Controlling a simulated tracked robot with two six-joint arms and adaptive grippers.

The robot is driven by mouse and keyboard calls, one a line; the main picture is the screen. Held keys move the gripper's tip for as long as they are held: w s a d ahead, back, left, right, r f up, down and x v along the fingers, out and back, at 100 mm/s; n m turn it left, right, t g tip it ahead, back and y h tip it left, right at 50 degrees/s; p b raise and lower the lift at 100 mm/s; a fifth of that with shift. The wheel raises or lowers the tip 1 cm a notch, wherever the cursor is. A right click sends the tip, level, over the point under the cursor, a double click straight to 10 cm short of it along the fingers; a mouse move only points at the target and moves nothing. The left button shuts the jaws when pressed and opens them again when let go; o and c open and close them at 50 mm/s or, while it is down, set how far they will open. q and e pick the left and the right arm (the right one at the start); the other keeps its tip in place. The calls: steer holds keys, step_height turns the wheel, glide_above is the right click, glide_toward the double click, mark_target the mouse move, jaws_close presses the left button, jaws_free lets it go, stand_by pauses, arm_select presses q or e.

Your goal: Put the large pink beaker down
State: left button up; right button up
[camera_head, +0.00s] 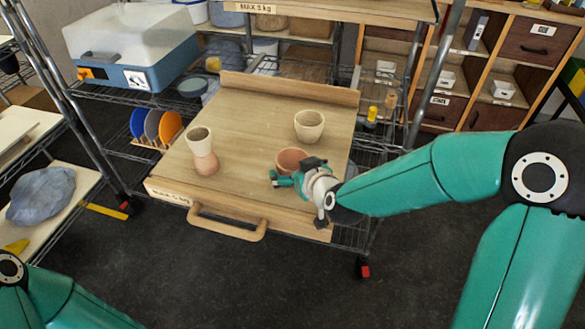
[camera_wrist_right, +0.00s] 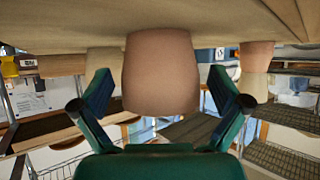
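The large pink beaker (camera_head: 291,159) stands upright on the wooden board, near its right front. My right gripper (camera_head: 296,172) reaches in from the right with its fingers around the beaker. In the right wrist view, which looks upside down, the pink beaker (camera_wrist_right: 161,75) is between the two fingers of the right gripper (camera_wrist_right: 161,88). A narrow gap shows on each side, so the fingers appear open and not closed on it. Its base meets the board (camera_wrist_right: 215,18). My left gripper is out of view; only part of the left arm shows.
A cream beaker (camera_head: 309,125) stands behind the pink one. On the left, a whitish cup (camera_head: 199,139) sits on a smaller pink one (camera_head: 206,164). The board (camera_head: 250,135) has a raised back edge and a front handle (camera_head: 228,226). Its middle is clear.

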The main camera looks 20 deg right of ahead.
steer(key=shift+r, duration=0.15)
steer(key=v, duration=1.2)
steer(key=shift+b, duration=0.45)
